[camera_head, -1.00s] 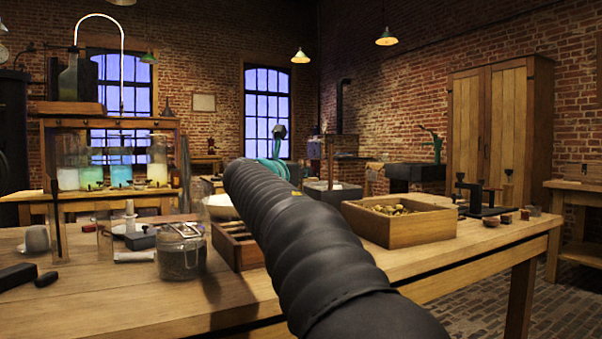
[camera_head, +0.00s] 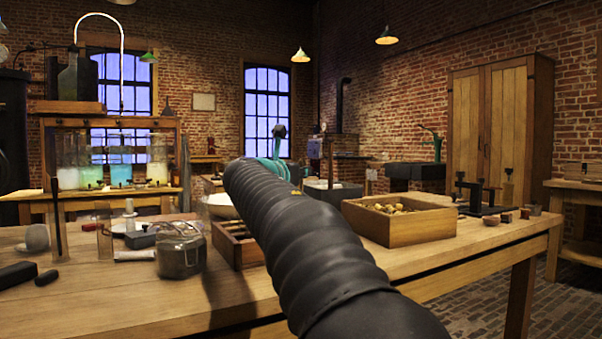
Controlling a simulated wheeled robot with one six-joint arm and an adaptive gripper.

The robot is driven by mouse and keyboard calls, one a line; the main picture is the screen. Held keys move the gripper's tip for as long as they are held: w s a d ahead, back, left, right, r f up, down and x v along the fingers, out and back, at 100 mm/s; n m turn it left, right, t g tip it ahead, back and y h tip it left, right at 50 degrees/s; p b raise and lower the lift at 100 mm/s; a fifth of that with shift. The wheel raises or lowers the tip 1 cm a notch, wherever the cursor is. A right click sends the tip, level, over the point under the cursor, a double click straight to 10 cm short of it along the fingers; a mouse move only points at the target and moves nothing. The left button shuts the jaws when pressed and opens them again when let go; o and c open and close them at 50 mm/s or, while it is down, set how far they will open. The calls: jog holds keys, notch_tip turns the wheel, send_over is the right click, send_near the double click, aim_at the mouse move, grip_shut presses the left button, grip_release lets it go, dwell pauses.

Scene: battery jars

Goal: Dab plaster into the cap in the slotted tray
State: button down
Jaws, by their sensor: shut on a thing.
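The slotted wooden tray (camera_head: 226,246) stands on the bench at the middle, with its right part hidden behind my arm. I cannot make out the cap in it. A pale shallow bowl (camera_head: 217,206) stands just behind the tray, partly covered by my arm; I cannot tell what it holds. My dark ribbed arm runs from the lower right up to a teal joint beyond the tray. My gripper is hidden behind the arm, so neither its fingers nor anything held shows.
A clamped glass jar (camera_head: 181,251) stands left of the tray. A wooden box of yellowish pieces (camera_head: 400,228) stands right of my arm. A dark stand (camera_head: 478,199) and small blocks sit near the right end. The bench front (camera_head: 150,305) is mostly clear.

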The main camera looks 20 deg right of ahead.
jog(key=shift+r, duration=0.15)
jog(key=shift+r+p, duration=3.7)
jog(key=shift+p, duration=0.35)
jog(key=shift+a, duration=0.1)
